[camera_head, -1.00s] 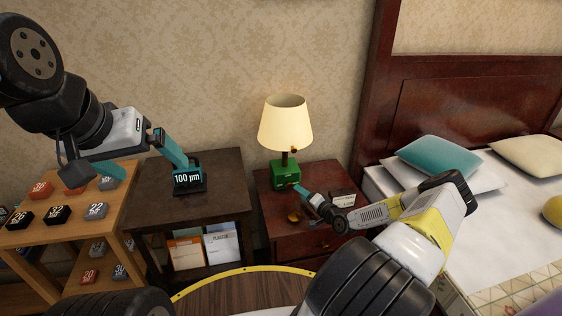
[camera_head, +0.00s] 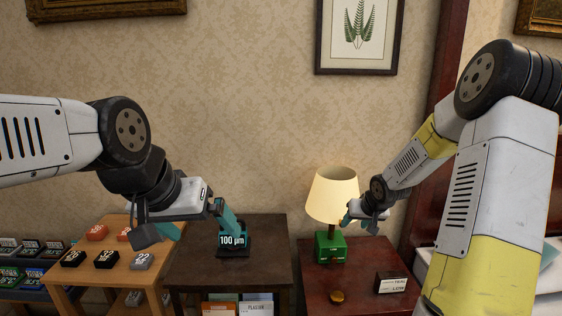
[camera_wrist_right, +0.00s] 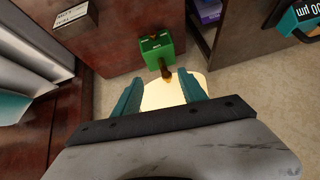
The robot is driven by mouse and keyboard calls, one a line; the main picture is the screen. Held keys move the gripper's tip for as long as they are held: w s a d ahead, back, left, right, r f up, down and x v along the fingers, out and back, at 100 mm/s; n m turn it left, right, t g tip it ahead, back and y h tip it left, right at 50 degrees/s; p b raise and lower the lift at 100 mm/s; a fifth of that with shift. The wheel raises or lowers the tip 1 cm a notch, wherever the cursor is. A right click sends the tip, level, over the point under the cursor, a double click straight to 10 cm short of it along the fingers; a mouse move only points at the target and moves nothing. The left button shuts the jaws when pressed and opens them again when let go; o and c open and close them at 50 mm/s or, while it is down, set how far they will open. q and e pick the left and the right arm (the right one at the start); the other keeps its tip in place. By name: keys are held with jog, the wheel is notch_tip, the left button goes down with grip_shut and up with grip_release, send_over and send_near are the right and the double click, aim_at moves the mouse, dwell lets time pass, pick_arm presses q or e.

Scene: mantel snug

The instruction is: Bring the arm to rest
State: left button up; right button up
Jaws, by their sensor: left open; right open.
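My right gripper (camera_head: 360,218) is open and empty, raised beside the right edge of the lit cream lampshade (camera_head: 333,194). In the right wrist view its two teal fingers (camera_wrist_right: 160,92) stand apart, with part of the shade showing between and beyond them. The lamp's green base (camera_head: 330,247) stands on the red-brown nightstand; it also shows in the wrist view (camera_wrist_right: 157,50). My left gripper (camera_head: 198,226) is open over the left side of the dark table.
A wooden shelf (camera_head: 75,270) with labelled blocks stands left of the dark table (camera_head: 265,255). The bed is at the right.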

jog(key=s+a+r+h, duration=0.1)
jog(key=s+a+r, duration=0.3)
jog(key=s+r, duration=1.15)
jog(key=s+a+r+y, duration=0.1)
jog(key=s+a+r, duration=0.1)
jog(key=s, duration=0.6)
jog(key=s+a+r+y, duration=0.1)
jog(key=s+a+r, duration=0.1)
jog(key=s, duration=0.6)
jog(key=shift+a+r+n+g, duration=0.25)
jog(key=shift+a+n+g, duration=0.15)
jog(key=shift+a, duration=0.4)
